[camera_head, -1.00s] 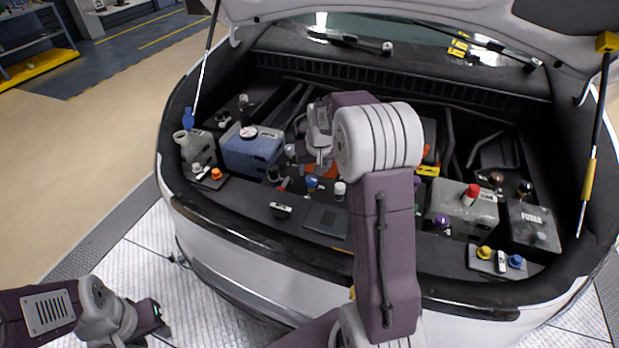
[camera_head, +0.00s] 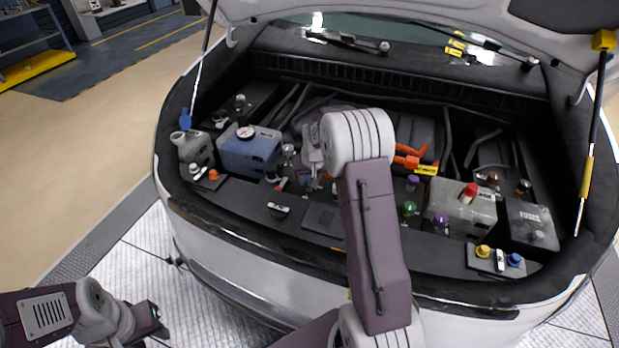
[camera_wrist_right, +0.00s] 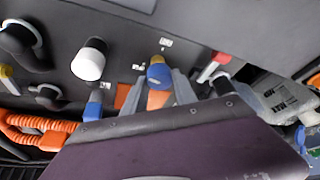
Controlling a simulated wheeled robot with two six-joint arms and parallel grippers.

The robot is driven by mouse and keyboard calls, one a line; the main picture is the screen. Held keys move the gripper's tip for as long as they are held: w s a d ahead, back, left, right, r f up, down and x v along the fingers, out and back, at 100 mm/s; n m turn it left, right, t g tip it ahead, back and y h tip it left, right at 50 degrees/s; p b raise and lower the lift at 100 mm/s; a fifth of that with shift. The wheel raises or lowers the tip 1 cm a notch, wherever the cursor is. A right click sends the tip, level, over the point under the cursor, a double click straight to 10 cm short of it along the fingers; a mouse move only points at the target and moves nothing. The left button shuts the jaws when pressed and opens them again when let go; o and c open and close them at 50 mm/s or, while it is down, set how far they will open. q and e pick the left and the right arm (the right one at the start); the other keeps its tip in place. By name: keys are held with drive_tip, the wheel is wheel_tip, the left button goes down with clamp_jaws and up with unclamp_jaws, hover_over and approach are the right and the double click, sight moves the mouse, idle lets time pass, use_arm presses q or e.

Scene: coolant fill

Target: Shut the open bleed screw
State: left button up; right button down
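My right gripper (camera_wrist_right: 157,90) is low over the front row of fittings in the engine bay. In the right wrist view its two grey fingers stand apart, with a blue knob (camera_wrist_right: 158,73) between or just beyond their tips. I see no clear contact. A yellow part and an orange part show next to the blue knob. A white-capped fitting (camera_wrist_right: 88,62) and a red-ended fitting (camera_wrist_right: 213,66) stand on either side. I cannot tell which fitting is the open bleed screw. My left gripper (camera_head: 153,317) is at the lower left, away from the car; its fingers are unclear.
The blue tank (camera_head: 250,152) and a grey reservoir (camera_head: 193,148) are left of my right arm. A red-capped grey tank (camera_head: 464,208) is to the right. Green and purple knobs stand close right of the arm. The raised lid (camera_head: 410,12) is overhead.

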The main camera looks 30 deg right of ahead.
drive_tip(key=shift+m, duration=0.3)
drive_tip(key=shift+a+f+m+h+b, duration=0.1)
drive_tip(key=shift+m+h+b, duration=0.35)
drive_tip(key=shift+m, duration=0.45)
drive_tip(key=m+g+h+b, duration=0.1)
drive_tip(key=m, duration=0.1)
drive_tip(key=shift+w+f+m+b, duration=0.1)
drive_tip(key=shift+m+b, duration=0.2)
drive_tip(key=shift+m, duration=0.1)
drive_tip(key=m+b, duration=0.1)
drive_tip(key=m, duration=0.1)
drive_tip(key=shift+w+a+m+g+h, duration=0.1)
drive_tip(key=shift+m+g+h, duration=0.2)
drive_tip(key=shift+g, duration=0.1)
drive_tip(key=shift+r+m+g, duration=0.2)
drive_tip(key=shift+m+g, duration=0.1)
drive_tip(key=shift+m, duration=0.6)
drive_tip(key=shift+m+g+h+p, duration=0.25)
drive_tip(key=shift+m+g+p, duration=0.2)
drive_tip(key=shift+m, duration=0.45)
drive_tip(key=m+g+p, duration=0.1)
drive_tip(key=m, duration=0.1)
drive_tip(key=shift+w+r+m+p, duration=0.1)
drive_tip(key=shift+m+p, duration=0.2)
drive_tip(key=shift+p, duration=0.05)
drive_tip(key=shift+m+p, duration=0.35)
drive_tip(key=shift+m, duration=0.25)
drive_tip(key=shift+g, duration=0.25)
